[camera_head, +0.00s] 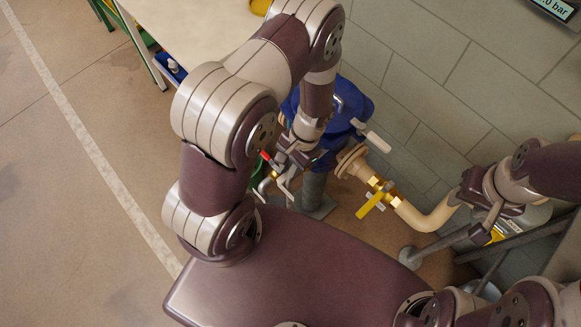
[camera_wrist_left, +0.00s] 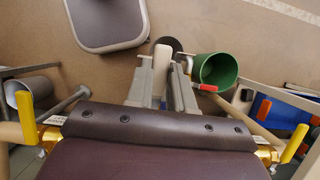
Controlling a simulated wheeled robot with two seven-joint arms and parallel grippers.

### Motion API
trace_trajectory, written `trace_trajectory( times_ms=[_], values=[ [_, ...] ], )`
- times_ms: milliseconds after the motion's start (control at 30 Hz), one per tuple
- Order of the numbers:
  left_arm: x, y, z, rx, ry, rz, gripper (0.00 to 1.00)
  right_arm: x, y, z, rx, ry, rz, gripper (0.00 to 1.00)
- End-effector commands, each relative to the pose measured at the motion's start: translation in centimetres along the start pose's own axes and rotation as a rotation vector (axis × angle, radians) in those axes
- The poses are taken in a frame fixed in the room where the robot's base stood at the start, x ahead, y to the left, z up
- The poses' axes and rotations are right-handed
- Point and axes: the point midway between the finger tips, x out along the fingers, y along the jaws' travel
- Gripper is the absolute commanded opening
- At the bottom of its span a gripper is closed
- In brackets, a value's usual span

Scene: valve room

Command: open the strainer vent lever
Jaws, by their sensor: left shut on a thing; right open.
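The blue strainer body (camera_head: 352,100) stands by the wall in the head view, partly hidden behind my left arm. My left gripper (camera_head: 284,172) is low beside its near left side. In the left wrist view my left gripper (camera_wrist_left: 163,88) is shut on a pale bar-like handle (camera_wrist_left: 162,58), which appears to be the strainer vent lever. Its pivot is hidden. A small red tip (camera_head: 265,156) shows just left of the gripper; it also shows in the wrist view (camera_wrist_left: 207,88), right of the fingers. My right gripper (camera_head: 486,224) is open near the pipe at the right.
A cream pipe (camera_head: 432,217) with a yellow-handled valve (camera_head: 371,204) runs right of the strainer. A pale handle (camera_head: 373,137) sticks out above it. A green bucket (camera_wrist_left: 217,69) stands close to my left fingers. A workbench (camera_head: 190,28) is at upper left; open floor lies left.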

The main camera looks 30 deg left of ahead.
Motion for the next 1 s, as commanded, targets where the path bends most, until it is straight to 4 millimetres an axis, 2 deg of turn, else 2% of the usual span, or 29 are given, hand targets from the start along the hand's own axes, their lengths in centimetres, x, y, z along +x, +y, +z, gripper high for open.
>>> trace_trajectory(
  times_ms=[400,433,500,800,867,1000],
  values=[
    [-0.3,-0.2,-0.2,0.010,0.006,-0.005,0.00,-0.1,0.0,0.0,0.000,0.000,0.000,0.43],
    [-0.3,-0.2,-0.2,0.010,0.006,-0.005,0.32,-0.1,0.0,0.0,0.000,0.000,0.000,0.43],
    [-0.3,-0.1,-0.1,0.009,0.005,-0.005,0.48,-0.1,0.0,0.0,0.000,0.000,0.000,0.43],
    [-0.4,-0.1,-0.1,0.007,0.003,-0.004,0.48,0.0,0.0,0.0,0.000,0.000,0.000,0.43],
    [-1.1,-0.1,-0.2,0.007,0.006,-0.005,0.48,0.0,0.0,0.0,0.000,0.000,0.000,0.43],
    [-4.4,-0.1,-0.2,0.007,0.009,-0.005,0.48,0.3,0.0,0.0,0.000,0.000,0.000,0.43]
  ],
)
